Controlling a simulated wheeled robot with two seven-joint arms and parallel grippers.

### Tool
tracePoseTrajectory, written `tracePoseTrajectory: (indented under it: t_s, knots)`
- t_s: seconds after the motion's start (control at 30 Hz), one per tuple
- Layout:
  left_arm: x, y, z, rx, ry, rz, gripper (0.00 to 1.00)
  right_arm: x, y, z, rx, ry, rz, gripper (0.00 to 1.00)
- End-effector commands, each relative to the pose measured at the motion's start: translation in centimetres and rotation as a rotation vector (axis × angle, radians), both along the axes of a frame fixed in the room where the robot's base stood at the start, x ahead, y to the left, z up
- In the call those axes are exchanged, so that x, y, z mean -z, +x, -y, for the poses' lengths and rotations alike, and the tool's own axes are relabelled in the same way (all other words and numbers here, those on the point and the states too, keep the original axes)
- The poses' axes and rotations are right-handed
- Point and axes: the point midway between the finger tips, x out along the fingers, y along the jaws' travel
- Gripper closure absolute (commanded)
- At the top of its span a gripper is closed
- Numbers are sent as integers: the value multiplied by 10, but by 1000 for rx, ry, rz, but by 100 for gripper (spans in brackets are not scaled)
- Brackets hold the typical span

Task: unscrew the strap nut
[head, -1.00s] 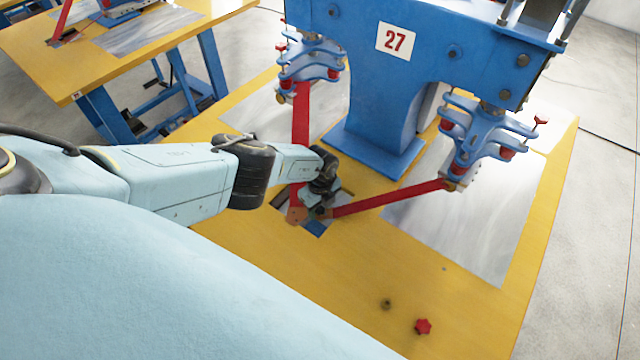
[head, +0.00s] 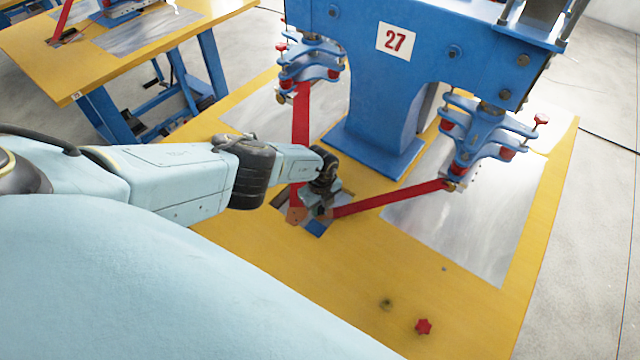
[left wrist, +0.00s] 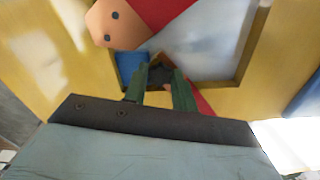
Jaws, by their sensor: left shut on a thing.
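My left gripper (head: 318,211) is at the cut-out in the yellow table top, where two red straps (head: 390,198) meet. In the left wrist view, its green fingers (left wrist: 160,88) are shut on a small dark piece, seemingly the strap nut (left wrist: 160,74). Whether the nut still sits on its stud cannot be told. An orange-brown end plate (left wrist: 116,24) with dark holes lies just beyond the fingers; it also shows in the head view (head: 296,216). The gripper hides most of the joint in the head view. My right gripper is not in view.
The blue machine (head: 375,110) marked 27 stands behind, with blue clamps (head: 478,140) holding the straps' outer ends. A red knob (head: 423,326) and a small brown round part (head: 386,304) lie on the front table top (head: 330,285). Another yellow table (head: 60,60) stands at back left.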

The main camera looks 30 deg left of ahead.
Motion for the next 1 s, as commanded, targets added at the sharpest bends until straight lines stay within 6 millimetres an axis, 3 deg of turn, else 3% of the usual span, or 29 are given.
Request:
tracePoseTrajectory:
  t_s: [0.13,1.0]
  knots:
    - [0,0,0,-132,-1,0,93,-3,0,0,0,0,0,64]
    - [-30,0,0,-123,0,0,93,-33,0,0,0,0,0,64]
